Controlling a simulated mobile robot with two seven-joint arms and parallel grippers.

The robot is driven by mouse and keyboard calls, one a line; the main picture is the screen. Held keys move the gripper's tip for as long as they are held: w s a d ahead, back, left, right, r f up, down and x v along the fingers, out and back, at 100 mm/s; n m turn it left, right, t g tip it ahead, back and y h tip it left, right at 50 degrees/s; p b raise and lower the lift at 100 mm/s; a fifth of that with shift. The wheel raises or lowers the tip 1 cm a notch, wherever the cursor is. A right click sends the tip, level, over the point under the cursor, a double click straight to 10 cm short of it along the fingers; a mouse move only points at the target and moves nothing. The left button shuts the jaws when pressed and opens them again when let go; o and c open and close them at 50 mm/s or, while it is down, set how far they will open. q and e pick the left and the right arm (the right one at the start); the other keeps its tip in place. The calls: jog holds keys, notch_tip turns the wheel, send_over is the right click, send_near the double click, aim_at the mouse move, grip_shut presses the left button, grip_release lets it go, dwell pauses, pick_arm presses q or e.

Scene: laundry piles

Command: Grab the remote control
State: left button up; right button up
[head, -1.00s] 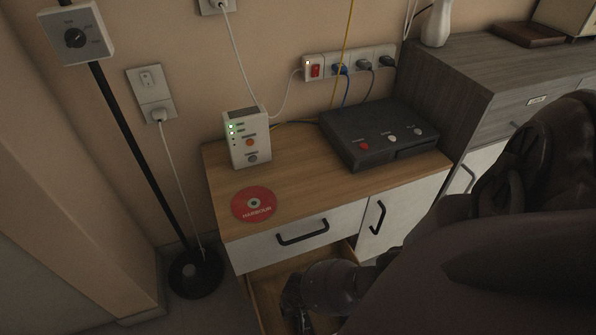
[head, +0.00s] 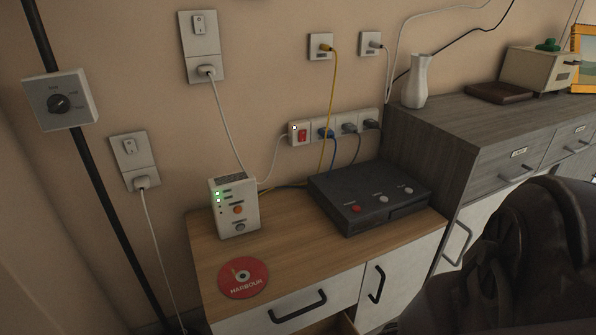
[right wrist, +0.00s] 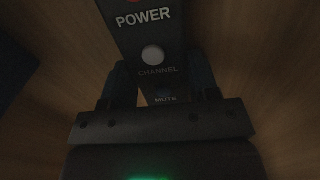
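The remote control (right wrist: 152,55) is a dark bar in the right wrist view. It carries the words POWER, CHANNEL and MUTE, a pale round button and part of a red one at the top edge. My right gripper (right wrist: 160,82) has one finger on each side of it, close to its edges. I cannot tell whether both fingers press on it. The near end of the remote is hidden by the gripper body. The head view shows neither the remote nor my grippers; my right arm fills its lower right.
Brown wood (right wrist: 250,60) surrounds the remote. In the head view, a wooden-topped cabinet (head: 310,255) holds a red disc (head: 243,278), a white box (head: 235,208) and a black device (head: 370,197). A grey cabinet (head: 450,110) stands to the right. Cables hang along the wall.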

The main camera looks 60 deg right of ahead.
jog(key=c, duration=0.4)
jog(key=shift+o, duration=0.2)
jog(key=shift+r, duration=0.15)
